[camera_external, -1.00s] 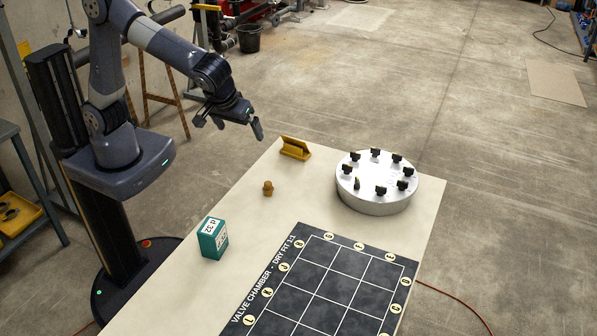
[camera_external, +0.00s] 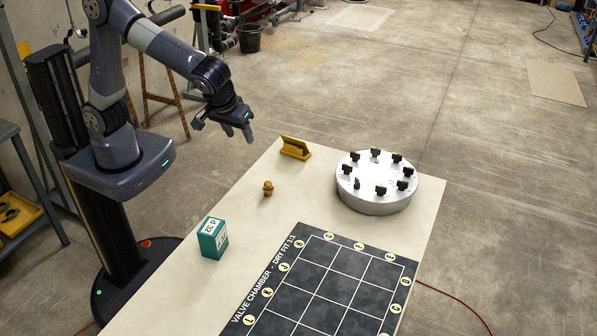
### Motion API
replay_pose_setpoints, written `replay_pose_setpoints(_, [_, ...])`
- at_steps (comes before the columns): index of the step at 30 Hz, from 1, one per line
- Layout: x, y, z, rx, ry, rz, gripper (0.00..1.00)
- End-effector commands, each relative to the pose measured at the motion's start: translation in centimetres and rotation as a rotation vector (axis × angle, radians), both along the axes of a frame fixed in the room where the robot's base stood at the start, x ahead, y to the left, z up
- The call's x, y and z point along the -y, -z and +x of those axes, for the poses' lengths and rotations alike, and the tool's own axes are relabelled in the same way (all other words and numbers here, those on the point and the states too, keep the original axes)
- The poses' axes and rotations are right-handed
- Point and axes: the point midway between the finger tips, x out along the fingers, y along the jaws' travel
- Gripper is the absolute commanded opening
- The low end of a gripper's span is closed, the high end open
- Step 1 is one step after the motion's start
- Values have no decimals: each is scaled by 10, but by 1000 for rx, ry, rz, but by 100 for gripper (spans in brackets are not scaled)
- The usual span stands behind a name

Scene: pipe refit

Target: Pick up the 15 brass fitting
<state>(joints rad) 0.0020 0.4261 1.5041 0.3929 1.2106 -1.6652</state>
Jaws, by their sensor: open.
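The brass fitting (camera_external: 268,188) stands on the cream table between the teal box and the yellow holder. It is small and golden brown, and no number on it is readable. My gripper (camera_external: 239,137) hangs in the air above the far left edge of the table, up and to the left of the fitting. Its fingers point downward, are open and hold nothing. It is clear of the fitting.
A teal box (camera_external: 213,239) stands left of the fitting. A yellow holder (camera_external: 295,148) is at the far edge. A round silver turntable (camera_external: 376,203) with several black clips is to the right. A black grid mat (camera_external: 330,285) lies at the front. Bare table surrounds the fitting.

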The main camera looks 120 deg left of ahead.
Motion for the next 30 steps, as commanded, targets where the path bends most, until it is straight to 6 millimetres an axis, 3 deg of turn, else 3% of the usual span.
replay_pose_setpoints(9, [50, 114, 16, 192, 430, -227, 48])
replay_pose_setpoints(16, [62, 168, 25, 435, 662, -189, 48])
replay_pose_setpoints(23, [32, 205, 15, 594, 763, 72, 48])
replay_pose_setpoints(30, [-30, 233, -29, 532, 767, 478, 48])
